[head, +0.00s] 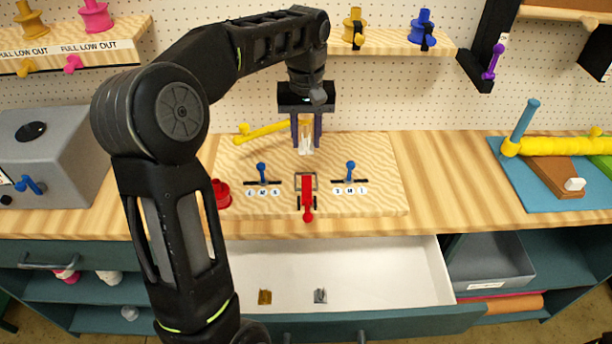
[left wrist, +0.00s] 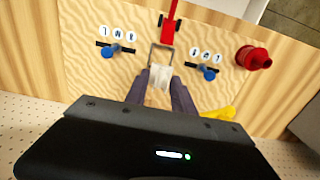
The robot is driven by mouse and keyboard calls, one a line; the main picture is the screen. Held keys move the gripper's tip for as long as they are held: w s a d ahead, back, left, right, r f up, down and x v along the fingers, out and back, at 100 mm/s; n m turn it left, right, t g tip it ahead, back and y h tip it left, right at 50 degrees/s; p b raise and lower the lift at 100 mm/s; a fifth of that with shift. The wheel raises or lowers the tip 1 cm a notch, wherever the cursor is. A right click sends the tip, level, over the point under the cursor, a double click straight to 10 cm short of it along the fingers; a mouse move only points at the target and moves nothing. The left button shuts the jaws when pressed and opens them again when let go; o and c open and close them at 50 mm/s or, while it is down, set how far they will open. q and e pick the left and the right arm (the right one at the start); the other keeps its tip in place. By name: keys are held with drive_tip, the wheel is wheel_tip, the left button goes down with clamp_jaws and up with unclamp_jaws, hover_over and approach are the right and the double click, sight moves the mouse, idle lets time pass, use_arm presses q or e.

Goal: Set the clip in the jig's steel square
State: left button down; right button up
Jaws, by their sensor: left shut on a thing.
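My left gripper (head: 306,148) is shut on a pale, whitish-silver clip (head: 305,143), pointing down above the wooden jig board (head: 385,190). The clip also shows between the fingers in the left wrist view (left wrist: 160,77). The jig's steel square (head: 313,182) is a thin grey frame near the board's front, with a red lever (head: 308,201) on its front side. In the left wrist view the steel square (left wrist: 152,50) lies just beyond the clip's end; I cannot tell the height between them. My right gripper is not in view.
Blue-knobbed sliders (head: 262,170) (head: 350,168) flank the square. A red cup-like part (head: 222,195) and a yellow rod (head: 262,131) lie by the board. The open drawer (head: 400,265) in front holds a gold clip (head: 264,297) and a grey clip (head: 320,296).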

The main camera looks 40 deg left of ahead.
use_arm(q)
wheel_tip(320, 180, down, 6)
drive_tip(key=shift+r+p, duration=0.15)
drive_tip(key=shift+p, duration=0.25)
wheel_tip(320, 180, down, 4)
drive_tip(key=shift+r+p, duration=0.15)
drive_tip(key=shift+p, duration=0.25)
drive_tip(key=shift+f+b, duration=0.55)
drive_tip(key=shift+f, duration=0.1)
drive_tip(key=c, duration=1.1)
unclamp_jaws()
drive_tip(key=shift+o, duration=0.2)
drive_tip(key=shift+r, duration=0.1)
